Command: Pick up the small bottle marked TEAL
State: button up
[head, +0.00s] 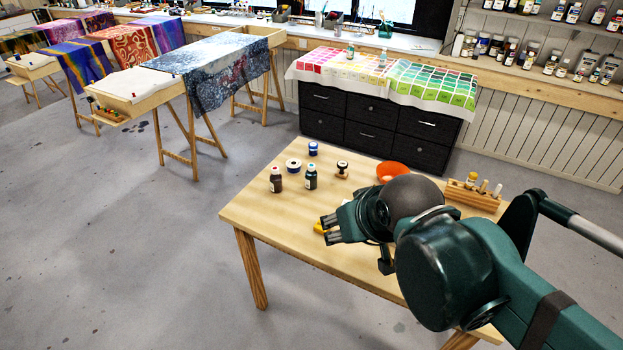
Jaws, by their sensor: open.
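Two small bottles stand upright near the left edge of the wooden table (265,222). One is a dark bottle with a teal-blue cap and a pale label (310,178). The lettering on both is too small to read. My gripper (326,230) is open above the table, its fingers pointing left. It is apart from both bottles, below and to the right of them in the picture. Nothing shows held in it.
A yellow item (319,229) shows beside my fingers. An orange bowl (391,170) and a wooden rack (472,197) are right. The table's front left is clear.

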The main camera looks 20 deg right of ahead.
jog(key=shift+w, duration=0.1)
dwell(0.3)
jog(key=m+g+h+p, duration=0.3)
jog(key=m, duration=0.5)
send_over(311, 166)
jog(key=s+a, duration=0.1)
jog(key=s, duration=0.9)
notch_tip(311, 166, down, 7)
jog(key=w+f+m, duration=0.1)
jog(key=w+f, duration=0.2)
jog(key=w+f+g, duration=0.1)
jog(key=w+f, duration=0.2)
jog(key=f, duration=0.1)
jog(key=w+f+m, duration=0.1)
jog(key=w+f, duration=0.2)
jog(key=f, duration=0.1)
jog(key=shift+w+d+m+g+h+p, duration=0.15)
jog(key=shift+d+m+g+h+p, duration=0.15)
jog(key=shift+p, duration=0.05)
jog(key=shift+w+f, duration=0.2)
jog(key=shift+f, duration=0.3)
